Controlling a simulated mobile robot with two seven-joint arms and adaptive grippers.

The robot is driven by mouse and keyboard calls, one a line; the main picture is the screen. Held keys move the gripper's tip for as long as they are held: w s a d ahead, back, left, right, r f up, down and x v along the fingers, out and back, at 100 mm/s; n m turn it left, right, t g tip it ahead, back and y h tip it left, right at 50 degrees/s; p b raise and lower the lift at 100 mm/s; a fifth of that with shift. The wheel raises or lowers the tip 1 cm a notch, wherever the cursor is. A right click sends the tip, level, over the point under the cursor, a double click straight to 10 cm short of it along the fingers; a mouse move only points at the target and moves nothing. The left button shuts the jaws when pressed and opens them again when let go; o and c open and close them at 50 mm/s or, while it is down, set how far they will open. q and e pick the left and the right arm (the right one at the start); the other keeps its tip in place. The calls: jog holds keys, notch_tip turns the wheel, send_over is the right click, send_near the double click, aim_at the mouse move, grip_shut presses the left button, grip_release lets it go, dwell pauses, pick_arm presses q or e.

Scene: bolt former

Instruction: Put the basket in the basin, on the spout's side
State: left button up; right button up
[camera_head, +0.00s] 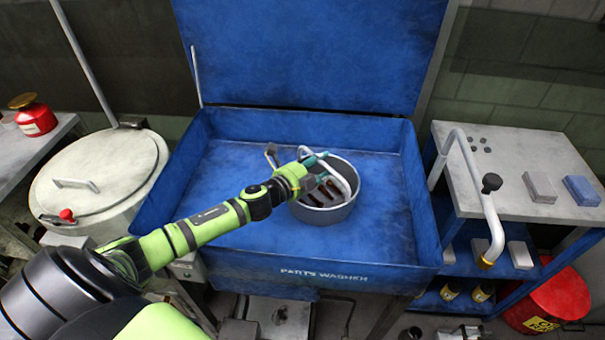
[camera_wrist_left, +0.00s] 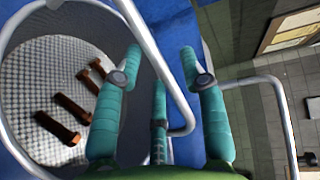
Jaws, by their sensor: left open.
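The basket (camera_head: 322,215) is a round grey metal tub standing in the blue basin (camera_head: 385,235), about mid-width. In the left wrist view the basket (camera_wrist_left: 85,40) has a mesh floor with several rusty bolts (camera_wrist_left: 58,128) on it. Its bent handle (camera_wrist_left: 158,55) runs between my teal fingers. My left gripper (camera_head: 318,170) is at the basket's top and open; it also shows in the left wrist view (camera_wrist_left: 160,58). I cannot tell whether the fingers touch the handle. A small grey bent piece (camera_head: 271,155) shows behind the gripper; I cannot tell if it is the spout.
The basin's raised blue lid (camera_head: 310,50) stands at the back. A bent white pipe (camera_head: 468,165) with a black knob rises beside the right-hand table (camera_head: 515,160). A round lidded drum (camera_head: 100,180) stands at left. The basin floor is clear around the basket.

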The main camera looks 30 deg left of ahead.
pick_arm(q)
jog(key=b+v, duration=0.1)
jog(key=v, duration=1)
jog(key=shift+d, duration=0.1)
dwell(1.0)
